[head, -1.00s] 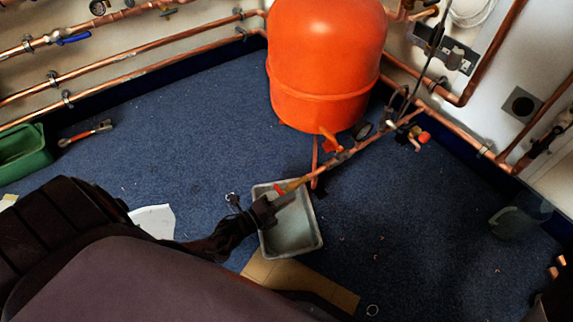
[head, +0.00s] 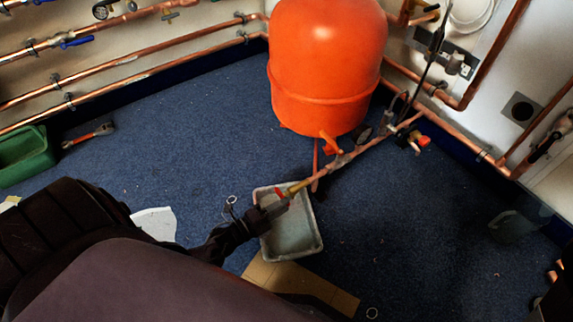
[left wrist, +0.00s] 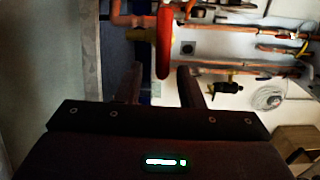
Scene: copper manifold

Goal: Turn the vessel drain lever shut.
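The orange vessel (head: 325,65) stands at the top centre of the head view. A copper drain pipe (head: 332,163) runs from its base down-left to a brass valve (head: 299,186) with a small red lever (head: 280,193) above a grey tray (head: 319,240). My left gripper (head: 276,207) is at the lever end of the valve. In the left wrist view the red lever (left wrist: 164,42) is upright, just beyond and between the two spread fingers of my left gripper (left wrist: 161,83); I see no grip on it. My right gripper does not show.
Cardboard (head: 300,283) lies under the tray's near side. A green bin (head: 25,158) and a red-handled tool (head: 88,136) are at the left. A translucent container (head: 515,222) stands at the right. Copper pipes line the walls; much blue floor is bare.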

